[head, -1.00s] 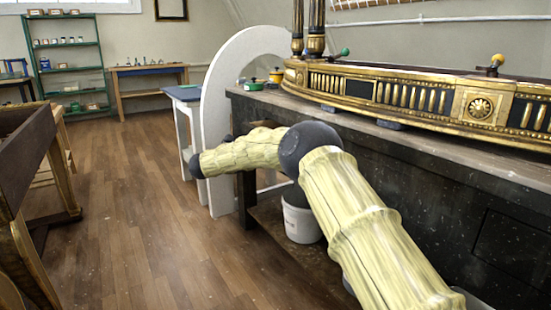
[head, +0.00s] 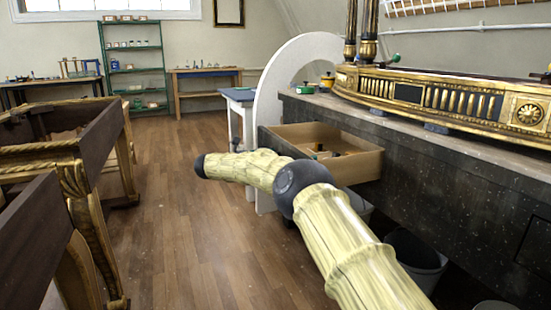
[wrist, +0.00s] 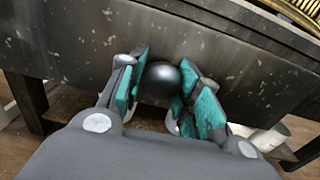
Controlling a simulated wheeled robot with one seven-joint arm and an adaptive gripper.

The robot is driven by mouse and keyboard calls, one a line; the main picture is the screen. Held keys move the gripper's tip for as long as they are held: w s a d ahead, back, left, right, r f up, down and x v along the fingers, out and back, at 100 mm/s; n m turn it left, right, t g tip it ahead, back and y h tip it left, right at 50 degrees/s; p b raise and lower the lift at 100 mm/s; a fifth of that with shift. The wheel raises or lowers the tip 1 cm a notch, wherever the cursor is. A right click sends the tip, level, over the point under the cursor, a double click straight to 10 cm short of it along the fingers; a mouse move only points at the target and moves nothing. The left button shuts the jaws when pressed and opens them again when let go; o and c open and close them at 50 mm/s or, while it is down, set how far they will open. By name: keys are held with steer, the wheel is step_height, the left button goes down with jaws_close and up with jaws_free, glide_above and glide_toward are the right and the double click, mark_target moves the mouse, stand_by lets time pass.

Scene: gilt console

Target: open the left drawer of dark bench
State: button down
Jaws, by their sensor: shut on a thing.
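The dark bench (head: 425,180) runs along the right side in the head view, with a speckled black front. Its left drawer (head: 360,168) stands well open, a pale wooden box with small bottles or jars inside. In the wrist view the dark drawer front (wrist: 85,40) fills the upper part, with a round dark knob (wrist: 160,86) on it. My gripper (wrist: 163,78) has its teal-padded fingers closed on both sides of this knob. In the head view my arm hides most of the drawer front and the knob.
A gilt console piece (head: 440,100) lies on the bench top. A white arched panel (head: 270,105) stands at the bench's far end. Wooden gilt furniture (head: 85,190) stands at the left. A grey bucket (head: 415,260) is under the bench. The floor (head: 170,240) between is clear.

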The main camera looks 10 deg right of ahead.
steer(key=shift+f, duration=0.1)
steer(key=c, duration=1)
jaws_free()
steer(key=shift+a, duration=0.1)
steer(key=v, duration=1.1)
steer(key=shift+s+a, duration=0.1)
steer(key=shift+a, duration=0.25)
